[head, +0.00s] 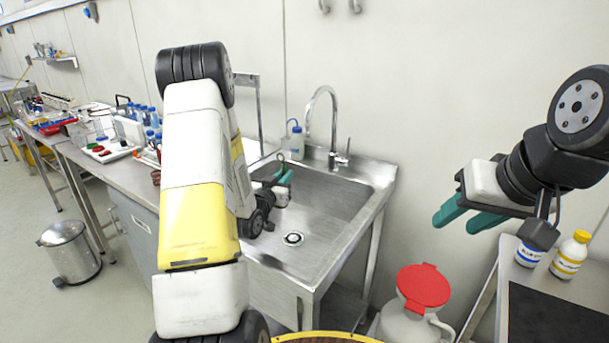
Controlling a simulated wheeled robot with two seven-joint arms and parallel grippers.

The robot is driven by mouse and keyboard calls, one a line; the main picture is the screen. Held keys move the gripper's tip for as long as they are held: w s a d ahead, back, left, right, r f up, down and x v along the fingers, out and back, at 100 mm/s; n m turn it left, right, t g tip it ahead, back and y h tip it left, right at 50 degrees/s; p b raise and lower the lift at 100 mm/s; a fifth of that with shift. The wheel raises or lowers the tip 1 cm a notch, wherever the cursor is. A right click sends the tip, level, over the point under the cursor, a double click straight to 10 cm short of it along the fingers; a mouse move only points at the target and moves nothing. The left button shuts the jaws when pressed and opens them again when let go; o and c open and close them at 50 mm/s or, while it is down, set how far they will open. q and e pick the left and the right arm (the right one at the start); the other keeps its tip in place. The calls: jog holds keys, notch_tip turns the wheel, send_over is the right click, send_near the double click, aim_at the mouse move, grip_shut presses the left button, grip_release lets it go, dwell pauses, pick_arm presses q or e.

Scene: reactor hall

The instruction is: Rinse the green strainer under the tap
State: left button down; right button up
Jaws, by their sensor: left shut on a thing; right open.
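The steel sink (325,205) stands against the wall, with its drain in the basin floor. The tap (333,125) rises at its back edge, its curved spout pointing over the basin. No water stream is visible. My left gripper (284,175) is over the left part of the basin, below and a little left of the spout. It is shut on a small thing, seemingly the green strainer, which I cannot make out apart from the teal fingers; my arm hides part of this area. My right gripper (470,215) is open and empty, away to the right of the sink.
A blue-capped wash bottle (296,143) stands at the sink's back left. A bench (122,178) with labware lies left. A red-lidded container (422,290) is front right of the sink. A yellow-labelled bottle (570,256) stands on the right table. A pedal bin (70,252) is on the floor.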

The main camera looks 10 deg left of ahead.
pick_arm(q)
jog(key=w+d+f, duration=0.1)
jog(key=w+d, duration=0.1)
jog(key=w, duration=0.4)
jog(key=w+d+f, duration=0.2)
jog(key=w, duration=0.5)
jog(key=shift+w+d, duration=0.25)
jog(key=shift+w, duration=0.05)
dwell(0.4)
